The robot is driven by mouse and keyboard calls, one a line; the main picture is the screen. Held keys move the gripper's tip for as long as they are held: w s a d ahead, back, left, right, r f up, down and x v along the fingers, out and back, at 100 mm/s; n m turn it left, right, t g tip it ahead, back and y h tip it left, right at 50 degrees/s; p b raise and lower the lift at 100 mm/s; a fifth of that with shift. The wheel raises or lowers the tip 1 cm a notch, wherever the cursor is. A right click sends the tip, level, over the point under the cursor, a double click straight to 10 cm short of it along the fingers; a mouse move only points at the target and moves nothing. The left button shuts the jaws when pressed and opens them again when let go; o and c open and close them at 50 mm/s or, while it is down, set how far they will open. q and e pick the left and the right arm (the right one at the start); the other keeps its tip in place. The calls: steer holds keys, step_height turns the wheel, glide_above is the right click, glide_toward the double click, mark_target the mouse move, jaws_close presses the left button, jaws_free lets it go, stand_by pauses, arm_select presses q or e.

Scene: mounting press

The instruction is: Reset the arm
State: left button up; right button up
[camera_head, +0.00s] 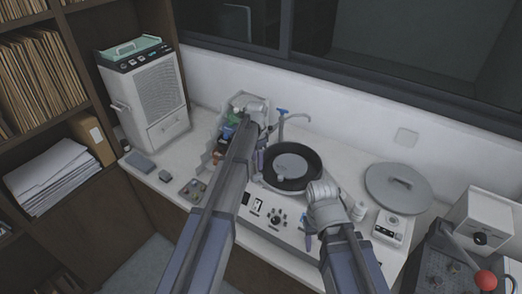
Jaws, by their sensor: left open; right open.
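My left arm reaches up from the bottom of the head view. Its gripper (254,108) is open, at the back of the counter by the grey stepped rack, and its fingers are partly hidden by the wrist. My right arm comes up from the bottom right. Its gripper (322,190) is open at the front right edge of the round black-rimmed well (292,165) of the press. I cannot tell whether it touches the rim. I see nothing held in either gripper.
A grey round lid (397,187) lies right of the well, behind a small white device (389,228). A control box with a red-knobbed lever (485,280) stands far right. A white cabinet machine (150,100) stands left.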

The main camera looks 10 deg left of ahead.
arm_select(q)
steer(key=s+d+f+n+b, duration=0.2)
steer(key=s+d+f+b, duration=0.2)
steer(key=s, duration=0.6)
steer(key=s+d+f+n+b, duration=0.2)
steer(key=s+d+f+b, duration=0.2)
steer(key=s+f+b, duration=0.4)
steer(key=s+d+f+n+y+b, duration=0.1)
steer(key=s+d+f+b, duration=0.4)
steer(key=s, duration=0.7)
step_height(320, 180, down, 2)
steer(key=shift+s+n+b, duration=0.15)
steer(key=shift+n+b, duration=0.45)
steer(key=shift+b, duration=0.5)
steer(key=shift+d, duration=0.1)
